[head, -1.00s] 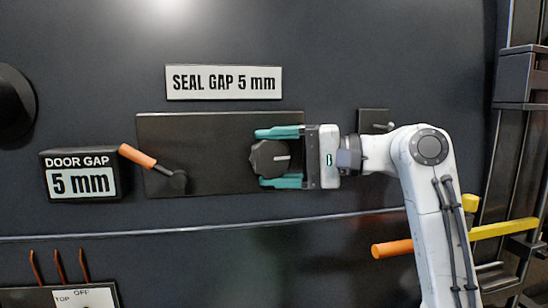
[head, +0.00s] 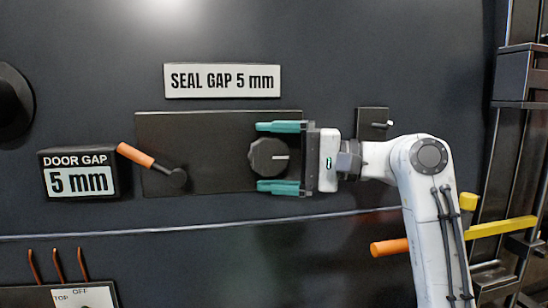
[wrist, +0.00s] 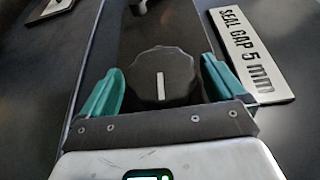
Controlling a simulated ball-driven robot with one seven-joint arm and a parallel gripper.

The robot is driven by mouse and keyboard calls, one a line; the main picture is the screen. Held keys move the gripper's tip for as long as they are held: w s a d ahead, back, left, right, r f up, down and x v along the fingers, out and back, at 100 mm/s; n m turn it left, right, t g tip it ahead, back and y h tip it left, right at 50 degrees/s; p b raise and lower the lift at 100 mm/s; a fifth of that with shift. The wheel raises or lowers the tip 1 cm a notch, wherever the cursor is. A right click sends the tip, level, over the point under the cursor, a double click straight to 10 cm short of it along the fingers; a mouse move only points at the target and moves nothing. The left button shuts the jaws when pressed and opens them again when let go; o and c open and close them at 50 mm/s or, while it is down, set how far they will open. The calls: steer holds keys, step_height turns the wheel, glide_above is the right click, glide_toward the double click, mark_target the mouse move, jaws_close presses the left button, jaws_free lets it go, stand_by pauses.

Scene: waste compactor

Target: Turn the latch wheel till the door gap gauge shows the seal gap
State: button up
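The latch wheel (head: 267,157) is a dark scalloped knob with a white mark pointing right, on a dark plate (head: 215,125). The wheel also shows in the wrist view (wrist: 163,78), between the fingers. My gripper (head: 279,157) has its teal fingers spread above and below the wheel, with visible gaps on both sides. It is open and holds nothing. The door gap gauge (head: 79,172) at left reads 5 mm. The seal gap sign (head: 222,81) above the plate reads SEAL GAP 5 mm.
An orange-handled lever (head: 137,155) sits on the plate left of the wheel. A small dark plate with a peg (head: 373,122) is behind my wrist. A yellow bar with an orange grip (head: 390,248) is at lower right. A switch panel (head: 75,295) is at lower left.

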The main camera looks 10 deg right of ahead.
steer(key=b+v, duration=0.3)
steer(key=v, duration=0.8)
steer(key=shift+a, duration=0.1)
stand_by(0.4)
